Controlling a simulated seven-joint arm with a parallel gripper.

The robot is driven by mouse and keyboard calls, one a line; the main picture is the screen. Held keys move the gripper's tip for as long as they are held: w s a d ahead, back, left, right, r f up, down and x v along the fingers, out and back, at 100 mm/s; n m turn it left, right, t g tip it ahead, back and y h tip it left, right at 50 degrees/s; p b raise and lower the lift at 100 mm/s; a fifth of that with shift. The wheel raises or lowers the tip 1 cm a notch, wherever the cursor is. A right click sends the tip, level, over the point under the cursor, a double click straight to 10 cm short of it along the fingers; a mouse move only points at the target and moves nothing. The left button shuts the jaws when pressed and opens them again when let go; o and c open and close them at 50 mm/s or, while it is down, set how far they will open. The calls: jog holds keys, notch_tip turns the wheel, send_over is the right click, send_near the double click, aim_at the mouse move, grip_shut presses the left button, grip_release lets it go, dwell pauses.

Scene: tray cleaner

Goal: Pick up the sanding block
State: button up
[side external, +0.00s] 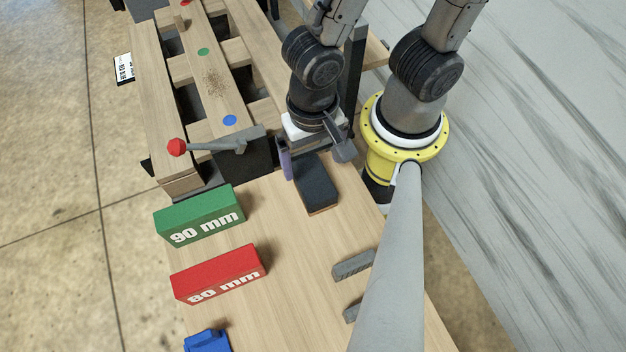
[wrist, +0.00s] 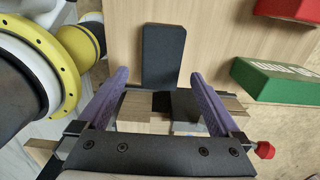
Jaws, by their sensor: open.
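The sanding block (side external: 316,187) is a dark grey-black rectangular block with a thin brown lower edge, lying flat on the light wooden table. My gripper (side external: 313,154) is at the far end of the block, with its purple fingers spread apart and nothing between them. In the wrist view the block (wrist: 163,52) lies just beyond the fingertips, roughly centred between the two fingers of my gripper (wrist: 159,78). The side view does not clearly show the height of the fingertips above the table.
A green 90 mm block (side external: 200,216), a red 80 mm block (side external: 218,275) and a blue piece (side external: 207,341) lie to the left. Small grey pieces (side external: 353,265) lie to the right. Table around the block is clear.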

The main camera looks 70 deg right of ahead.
aim_at(313, 178)
jog(key=shift+s+a+f, duration=0.1)
jog(key=shift+a+f, duration=0.05)
jog(key=shift+f, duration=1.6)
jog(key=shift+a+f, duration=0.1)
jog(key=shift+f, duration=1.6)
jog(key=shift+c, duration=0.2)
jog(key=c, duration=1.4)
